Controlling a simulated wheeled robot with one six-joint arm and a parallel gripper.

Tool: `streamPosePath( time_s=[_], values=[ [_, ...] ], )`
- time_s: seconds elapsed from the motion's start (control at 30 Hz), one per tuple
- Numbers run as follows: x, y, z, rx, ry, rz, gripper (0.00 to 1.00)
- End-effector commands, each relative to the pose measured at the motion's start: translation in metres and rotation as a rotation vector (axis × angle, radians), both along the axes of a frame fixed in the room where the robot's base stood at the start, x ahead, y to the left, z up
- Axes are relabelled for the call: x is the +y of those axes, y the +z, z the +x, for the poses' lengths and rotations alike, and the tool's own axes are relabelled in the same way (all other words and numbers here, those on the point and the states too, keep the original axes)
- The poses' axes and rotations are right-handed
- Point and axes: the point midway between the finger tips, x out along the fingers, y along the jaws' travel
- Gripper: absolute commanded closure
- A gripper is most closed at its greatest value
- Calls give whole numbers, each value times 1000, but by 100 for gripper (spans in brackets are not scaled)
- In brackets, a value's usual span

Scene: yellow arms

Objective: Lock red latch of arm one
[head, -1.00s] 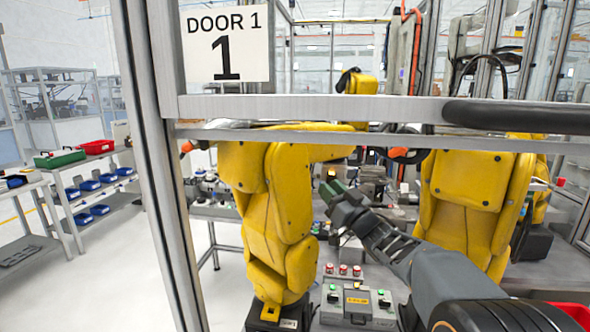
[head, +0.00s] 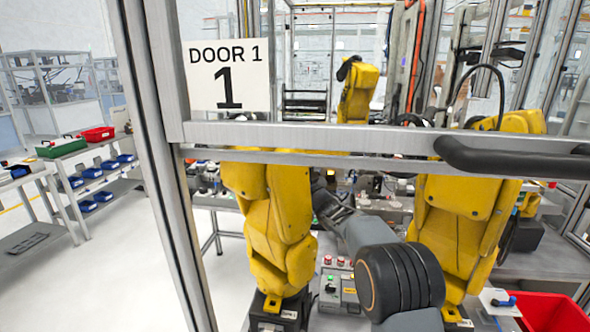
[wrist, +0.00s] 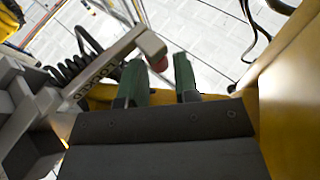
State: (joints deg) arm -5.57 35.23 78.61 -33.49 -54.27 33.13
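In the wrist view, my gripper (wrist: 158,84) has two green fingertips spread apart, with nothing between them. A grey bar with dark lettering (wrist: 105,72) ends in a red rounded tip (wrist: 152,46), which looks like the red latch. The tip lies just beyond the gap between the fingertips; whether it touches either finger, I cannot tell. In the head view, my gripper reaches in beside the left yellow arm (head: 275,225). Its fingertips are hard to make out there, and I cannot pick out the latch.
A metal door frame with a horizontal rail (head: 320,137) and a black handle (head: 510,160) crosses in front. A second yellow arm (head: 455,230) stands at right. A grey button box (head: 345,287) sits low between them. A red bin (head: 550,312) is at lower right.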

Motion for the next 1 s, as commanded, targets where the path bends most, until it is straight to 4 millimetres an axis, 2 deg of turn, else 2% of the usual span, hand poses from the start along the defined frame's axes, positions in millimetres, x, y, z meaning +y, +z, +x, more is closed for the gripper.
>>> streamPosePath(
  time_s=[0.3, 0.63, 0.9, 1.0],
  values=[
    [1, 0, 1, 1, 0, -1, 71],
    [1, 0, 1, 1, 0, -1, 100],
    [1, 0, 1, 1, 0, -1, 100],
    [8, -2, -6, -1, 9, 0, 100]
  ],
)
